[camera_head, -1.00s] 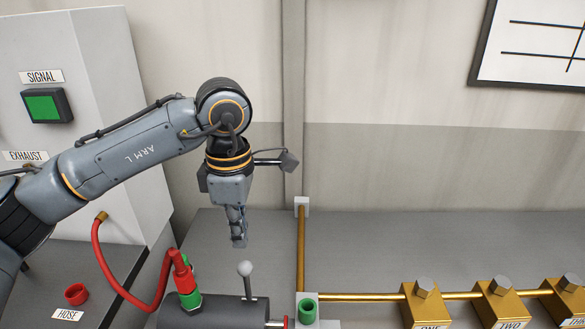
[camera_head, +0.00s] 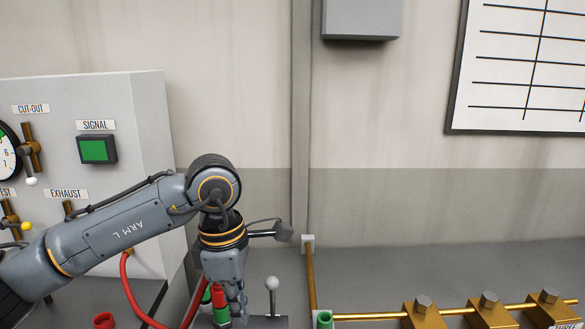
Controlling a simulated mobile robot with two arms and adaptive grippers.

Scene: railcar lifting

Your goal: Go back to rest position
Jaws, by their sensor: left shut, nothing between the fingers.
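My left gripper (camera_head: 236,308) hangs pointing down at the lower middle-left of the head view. Its fingers are shut with nothing held. Behind and beside it are the red and green hose coupling (camera_head: 220,309) and the red hose (camera_head: 129,290); the gripper partly covers the coupling. A lever with a grey ball knob (camera_head: 272,284) stands just to the right of the gripper, apart from it. My right gripper is not in view.
A grey control panel (camera_head: 150,130) with a green signal button (camera_head: 95,150) and several valve levers stands at left. A brass pipe (camera_head: 370,317) with several brass blocks (camera_head: 490,314) runs along the lower right. The space above the bench at right is clear.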

